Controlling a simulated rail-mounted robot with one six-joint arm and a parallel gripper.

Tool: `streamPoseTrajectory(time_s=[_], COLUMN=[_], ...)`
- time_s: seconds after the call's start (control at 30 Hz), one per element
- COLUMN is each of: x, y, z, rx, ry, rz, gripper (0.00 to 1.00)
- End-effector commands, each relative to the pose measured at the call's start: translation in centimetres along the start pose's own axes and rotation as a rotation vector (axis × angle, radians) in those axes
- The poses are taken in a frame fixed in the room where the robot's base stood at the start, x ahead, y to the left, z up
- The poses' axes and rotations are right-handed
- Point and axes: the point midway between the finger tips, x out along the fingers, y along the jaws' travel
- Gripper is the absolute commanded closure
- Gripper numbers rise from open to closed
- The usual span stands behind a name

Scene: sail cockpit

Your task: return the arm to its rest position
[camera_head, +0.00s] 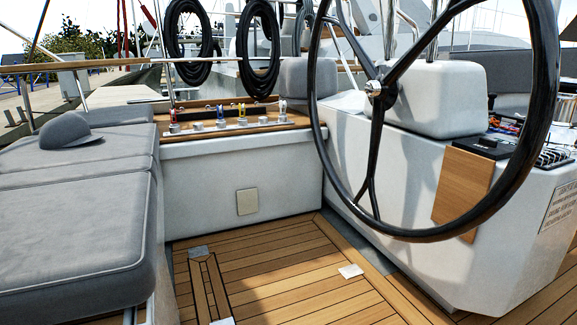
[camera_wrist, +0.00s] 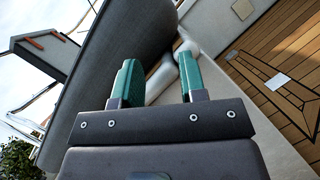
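My gripper (camera_wrist: 158,70) shows only in the wrist view. Its two green fingers stand apart, and I see nothing held between them. A pale rounded shape (camera_wrist: 188,47) shows just past the right finger; I cannot tell what it is or how far away it lies. The grey seat cushion (camera_wrist: 110,45) fills the view beyond the left finger. My arm and gripper do not show in the head view.
In the head view, the grey bench (camera_head: 75,220) on the left carries a grey cap (camera_head: 66,131). A large black steering wheel (camera_head: 550,100) stands at the right before a white console (camera_head: 400,170). Teak floor (camera_head: 270,265) lies open between. Winch-like fittings (camera_head: 222,124) line a ledge behind.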

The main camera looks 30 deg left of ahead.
Motion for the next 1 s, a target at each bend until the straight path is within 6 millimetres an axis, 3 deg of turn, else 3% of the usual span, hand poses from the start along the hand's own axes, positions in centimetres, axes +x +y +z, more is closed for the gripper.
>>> streamPoseTrajectory(time_s=[0.27, 0.37, 0.47, 0.57, 0.7, 0.8, 1.0], x=[-0.5, 0.0, 0.9, 1.7, 1.4, 0.3, -2.3], y=[-4.8, -8.0, -12.7, -19.1, -28.8, -34.0, -41.1], z=[-0.9, -0.6, 0.6, 3.0, 8.8, 13.4, 23.2], rx=[0.273, 0.389, 0.522, 0.693, 0.976, 1.176, 1.540], ry=[0.052, 0.045, -0.001, -0.107, -0.374, -0.593, -0.984], rz=[-0.265, -0.424, -0.636, -0.922, -1.378, -1.648, -1.962], gripper=[0.62, 0.62, 0.62, 0.62, 0.62, 0.62, 0.62])
